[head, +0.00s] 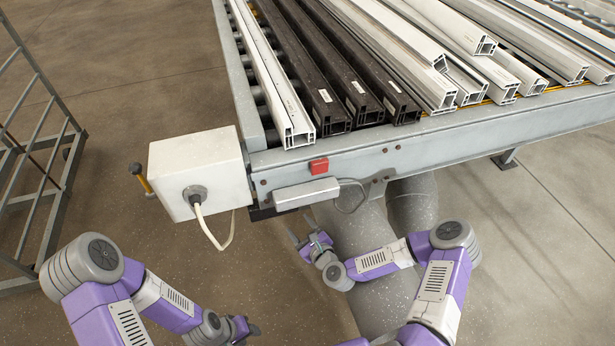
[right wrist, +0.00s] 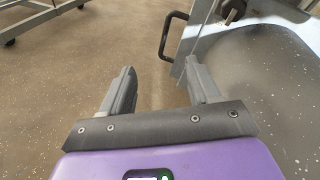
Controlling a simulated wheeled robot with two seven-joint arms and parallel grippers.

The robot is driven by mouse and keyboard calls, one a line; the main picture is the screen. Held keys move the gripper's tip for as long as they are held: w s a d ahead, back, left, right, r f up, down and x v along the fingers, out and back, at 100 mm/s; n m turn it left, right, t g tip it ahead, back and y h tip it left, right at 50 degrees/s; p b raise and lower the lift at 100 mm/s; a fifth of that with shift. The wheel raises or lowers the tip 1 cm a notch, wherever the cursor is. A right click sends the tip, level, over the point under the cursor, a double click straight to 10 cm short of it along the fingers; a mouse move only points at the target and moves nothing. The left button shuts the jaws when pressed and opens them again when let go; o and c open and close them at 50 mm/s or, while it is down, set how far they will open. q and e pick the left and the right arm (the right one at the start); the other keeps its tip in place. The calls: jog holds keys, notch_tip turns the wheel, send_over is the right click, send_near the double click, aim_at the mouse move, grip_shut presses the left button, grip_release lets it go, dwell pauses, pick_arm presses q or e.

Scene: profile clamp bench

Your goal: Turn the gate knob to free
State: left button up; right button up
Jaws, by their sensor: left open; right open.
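I cannot clearly tell which part is the gate knob. In the head view, a yellow-stemmed part with a dark cap (head: 136,169) sticks out at the left of the white box (head: 205,170). In the right wrist view, a dark, partly cut-off fitting (right wrist: 232,10) shows at the top, beside grey metal. My right gripper (head: 305,236) is open and empty below the bench's front rail; its two spread fingers (right wrist: 160,68) show in the right wrist view with floor between them. My left gripper (head: 245,328) is low at the bottom of the head view, open, away from the bench.
White and dark profiles (head: 345,85) lie on the roller bench. Its front rail (head: 440,135) carries a red button (head: 319,166) and a grey bar-shaped housing (head: 306,194). A black handle (right wrist: 166,35) stands ahead of my right gripper. A cable hangs from the box. A rack (head: 40,170) stands left.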

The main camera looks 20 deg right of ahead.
jog(key=w+d+r+m+t+h, duration=0.3)
jog(key=d+r+m+h, duration=0.15)
jog(key=d+m, duration=0.2)
jog(key=shift+m+y, duration=0.25)
jog(key=shift+y, duration=0.2)
jog(key=w+b, duration=0.1)
jog(key=w, duration=0.5)
jog(key=w+b, duration=0.1)
jog(key=w, duration=0.4)
jog(key=shift+w+a+r+b, duration=0.15)
jog(key=shift+w+a+b, duration=0.05)
jog(key=shift+w+b, duration=0.2)
jog(key=shift+s, duration=0.1)
jog(key=c, duration=1)
